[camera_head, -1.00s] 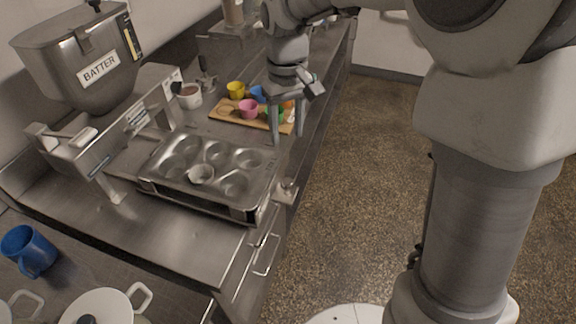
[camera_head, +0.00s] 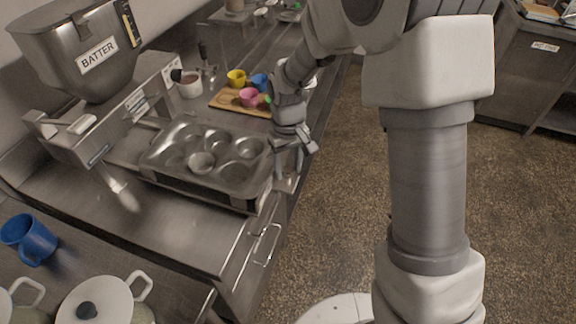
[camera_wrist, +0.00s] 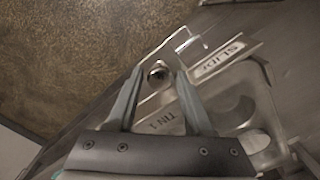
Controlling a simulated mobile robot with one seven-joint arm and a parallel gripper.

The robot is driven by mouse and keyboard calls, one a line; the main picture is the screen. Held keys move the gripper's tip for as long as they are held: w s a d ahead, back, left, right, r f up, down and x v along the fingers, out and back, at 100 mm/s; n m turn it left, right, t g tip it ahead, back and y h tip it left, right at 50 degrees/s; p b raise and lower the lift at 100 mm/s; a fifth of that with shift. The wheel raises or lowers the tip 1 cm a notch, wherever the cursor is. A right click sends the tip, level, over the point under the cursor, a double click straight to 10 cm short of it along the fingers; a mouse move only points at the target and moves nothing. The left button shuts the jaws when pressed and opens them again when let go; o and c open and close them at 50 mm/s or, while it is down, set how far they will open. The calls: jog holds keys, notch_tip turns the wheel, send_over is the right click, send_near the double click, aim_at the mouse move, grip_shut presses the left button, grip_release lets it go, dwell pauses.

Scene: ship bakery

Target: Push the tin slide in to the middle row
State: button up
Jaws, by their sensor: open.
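The metal muffin tin (camera_head: 205,150) sits on the tin slide (camera_head: 205,190) beside the batter machine's nozzle end, its cups in rows. One cup (camera_head: 201,163) has a paler rim. In the wrist view, the plate marked TIN 1 (camera_wrist: 165,122) and the SLIDE label (camera_wrist: 220,60) show on the slide's front side. A round knob (camera_wrist: 158,73) stands out there, between and just beyond my fingers. My gripper (camera_head: 284,178) is open and empty at the slide's right edge, pointing down; it also shows in the wrist view (camera_wrist: 160,85). Contact with the knob cannot be told.
The batter machine (camera_head: 90,60) stands at the left. A board (camera_head: 230,103) with coloured cups lies behind the tin. A drawer handle (camera_head: 266,245) sticks out of the counter front. A blue mug (camera_head: 28,240) and white pots (camera_head: 105,300) are nearer.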

grip_shut()
dwell(1.4)
